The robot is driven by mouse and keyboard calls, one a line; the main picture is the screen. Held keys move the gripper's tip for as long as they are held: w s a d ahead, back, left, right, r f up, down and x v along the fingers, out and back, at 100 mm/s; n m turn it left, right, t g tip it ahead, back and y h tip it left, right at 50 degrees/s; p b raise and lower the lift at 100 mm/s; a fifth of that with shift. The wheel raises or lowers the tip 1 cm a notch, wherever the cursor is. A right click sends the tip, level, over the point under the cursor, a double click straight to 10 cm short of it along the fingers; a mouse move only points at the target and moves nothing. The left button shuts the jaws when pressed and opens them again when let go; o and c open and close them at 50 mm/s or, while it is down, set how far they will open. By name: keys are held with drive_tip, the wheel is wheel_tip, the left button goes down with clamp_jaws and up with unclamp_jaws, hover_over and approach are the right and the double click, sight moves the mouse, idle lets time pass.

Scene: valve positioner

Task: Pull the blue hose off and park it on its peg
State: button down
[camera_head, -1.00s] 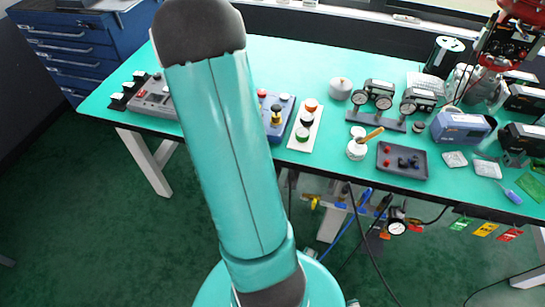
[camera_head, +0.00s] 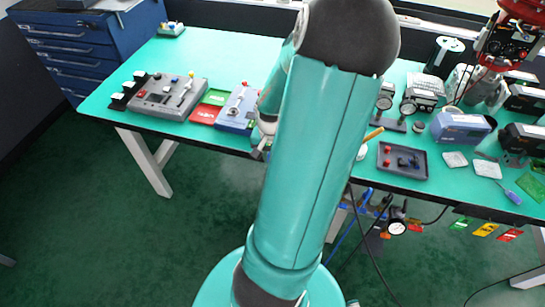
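A blue hose (camera_head: 347,237) hangs below the table's front edge, near a small round gauge (camera_head: 397,227). Its upper end is at blue fittings (camera_head: 367,196), partly behind my arm. I cannot make out whether it is plugged in, nor which part is its peg. My gripper (camera_head: 262,151) shows small at the table's front edge, left of my big upper link and well left of the hose. Its fingers are too small and partly hidden, so I cannot tell if they are open.
The green table (camera_head: 225,62) carries a grey control box (camera_head: 170,97), a blue box (camera_head: 239,108), a dark tray (camera_head: 402,172) and several instruments at the right. A red device (camera_head: 508,45) stands at the back right. Coloured tags (camera_head: 484,229) hang from the front edge.

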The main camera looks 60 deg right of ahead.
drive_tip(key=shift+s+f, duration=0.15)
drive_tip(key=shift+s, duration=0.05)
drive_tip(key=shift+f, duration=2.5)
drive_tip(key=shift+d+f, duration=0.1)
drive_tip(key=shift+f, duration=0.55)
idle(0.3)
drive_tip(key=c, duration=1.3)
unclamp_jaws()
drive_tip(key=shift+o, duration=0.2)
wheel_tip(320, 180, up, 14)
drive_tip(key=shift+f, duration=0.1)
drive_tip(key=shift+w, duration=0.1)
